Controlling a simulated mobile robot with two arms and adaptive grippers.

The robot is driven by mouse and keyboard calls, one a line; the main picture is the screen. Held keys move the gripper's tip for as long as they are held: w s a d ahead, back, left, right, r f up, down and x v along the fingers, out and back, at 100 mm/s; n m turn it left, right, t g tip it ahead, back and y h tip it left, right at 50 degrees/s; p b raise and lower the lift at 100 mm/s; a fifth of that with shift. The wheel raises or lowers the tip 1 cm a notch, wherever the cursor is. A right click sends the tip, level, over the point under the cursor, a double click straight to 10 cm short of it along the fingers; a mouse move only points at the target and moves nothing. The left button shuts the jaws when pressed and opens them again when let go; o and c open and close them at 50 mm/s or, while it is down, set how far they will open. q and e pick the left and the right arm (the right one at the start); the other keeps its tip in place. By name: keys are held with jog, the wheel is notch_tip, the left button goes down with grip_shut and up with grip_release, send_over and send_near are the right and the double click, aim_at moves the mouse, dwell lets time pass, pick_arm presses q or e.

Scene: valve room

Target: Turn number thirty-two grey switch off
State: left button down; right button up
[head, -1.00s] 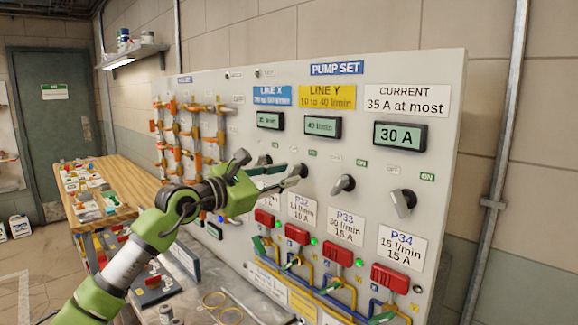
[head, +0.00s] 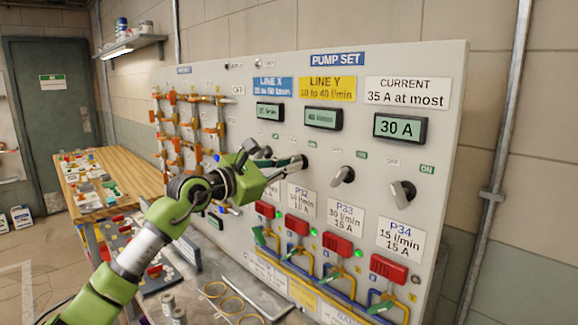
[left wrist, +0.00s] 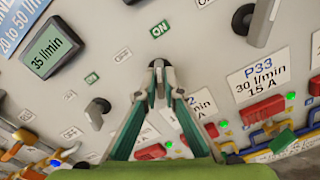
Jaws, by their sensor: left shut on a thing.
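The number thirty-two switch (head: 306,161) sits on the panel above the P32 label (head: 301,201). My left gripper (head: 297,162) is shut on it, with the fingertips close to the panel. In the left wrist view the fingertips (left wrist: 158,72) come together at the switch, and the fingers hide most of it, so I cannot tell its exact angle. A green ON label (left wrist: 160,29) shows beside the fingertips. The P32 label is partly covered by a finger in the left wrist view. My right gripper is not in view.
The grey P33 switch (head: 342,176) and P34 switch (head: 402,194) stand to the right. Another grey switch (left wrist: 97,112) is on the left in the wrist view. Red valve boxes (head: 338,245) and pipes lie below. A wooden workbench (head: 135,166) is at the left.

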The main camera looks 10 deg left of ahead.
pick_arm(q)
jog(key=shift+a+n+p, duration=0.1)
jog(key=shift+n+p, duration=1.85)
jog(key=shift+n, duration=3.75)
jog(key=c, duration=2.2)
grip_release()
jog(key=shift+o, duration=0.2)
